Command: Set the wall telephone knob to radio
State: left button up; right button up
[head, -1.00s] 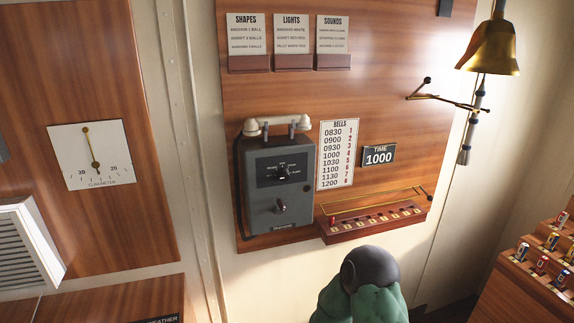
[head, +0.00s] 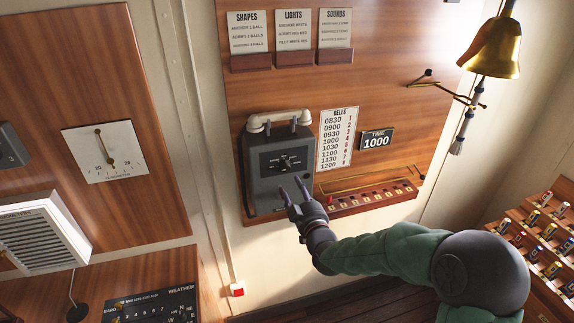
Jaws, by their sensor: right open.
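The grey wall telephone (head: 256,190) hangs on the wooden panel, with a pale-ended handset (head: 279,119) across its top. Its black selector knob (head: 286,162) sits on a dark plate with small labels around it. The labels are too small to read, so I cannot tell its setting. My right gripper (head: 293,188) is open and empty, its two fingers pointing up at the telephone's front just below the knob. It appears apart from the knob. The gripper hides the lower front of the telephone. My left gripper is not in view.
A bells chart (head: 337,138) and a time sign (head: 376,139) are right of the telephone. A red peg rack (head: 372,197) sits close to my right wrist. A brass bell (head: 492,48) hangs at upper right. A clinometer (head: 104,151) is on the left wall.

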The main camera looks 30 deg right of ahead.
aim_at(286, 170)
jog(key=p+x, duration=0.1)
jog(key=x, duration=0.9)
jog(key=shift+w+f, duration=0.1)
jog(key=shift+w, duration=0.25)
grip_shut()
